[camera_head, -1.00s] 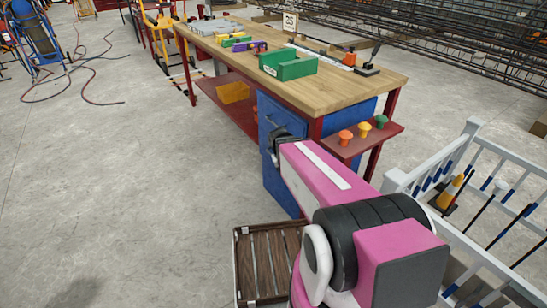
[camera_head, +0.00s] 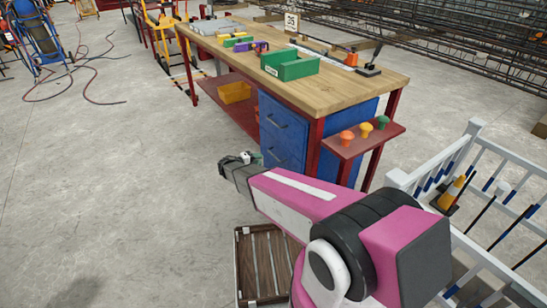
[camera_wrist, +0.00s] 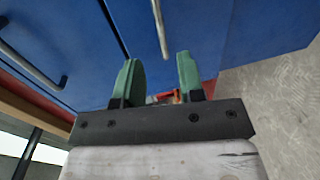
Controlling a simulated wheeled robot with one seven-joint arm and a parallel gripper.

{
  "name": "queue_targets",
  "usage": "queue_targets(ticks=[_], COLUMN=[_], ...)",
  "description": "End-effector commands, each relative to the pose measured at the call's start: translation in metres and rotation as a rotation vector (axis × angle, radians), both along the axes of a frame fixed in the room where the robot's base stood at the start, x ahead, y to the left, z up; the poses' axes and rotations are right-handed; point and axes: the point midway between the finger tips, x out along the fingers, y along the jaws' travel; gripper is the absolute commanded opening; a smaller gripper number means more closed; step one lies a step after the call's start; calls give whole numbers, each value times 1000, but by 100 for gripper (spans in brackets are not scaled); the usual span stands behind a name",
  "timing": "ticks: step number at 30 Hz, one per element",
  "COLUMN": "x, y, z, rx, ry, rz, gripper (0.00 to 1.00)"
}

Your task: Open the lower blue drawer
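The blue drawer unit stands under the near end of the workbench, with an upper drawer (camera_head: 284,124) and the lower blue drawer (camera_head: 281,152). Both look shut; my arm hides the bottom of the unit in the head view. My gripper (camera_head: 240,159) is out to the left of the drawer fronts. In the wrist view its two green fingers (camera_wrist: 159,75) are apart with nothing between them. The lower drawer's bar handle (camera_wrist: 160,28) lies ahead, beyond the fingertips and roughly between them. The upper handle (camera_wrist: 35,58) is off to the left.
The wooden workbench (camera_head: 330,92) carries a green bin (camera_head: 290,65). A red side shelf (camera_head: 365,138) with coloured knobs juts out right. A brown slatted crate (camera_head: 262,262) sits on the floor below my arm. White railing (camera_head: 470,235) stands at right.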

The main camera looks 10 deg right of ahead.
Motion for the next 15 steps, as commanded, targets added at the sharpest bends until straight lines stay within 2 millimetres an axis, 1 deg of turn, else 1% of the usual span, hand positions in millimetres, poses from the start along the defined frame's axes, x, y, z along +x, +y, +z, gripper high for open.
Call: queue_targets(ticks=[9, 15], x=[23, 35], y=[-50, -74], z=[-11, -16], rx=[1, 1], ry=[2, 2], rz=[-3, -2], gripper=[36, 36])
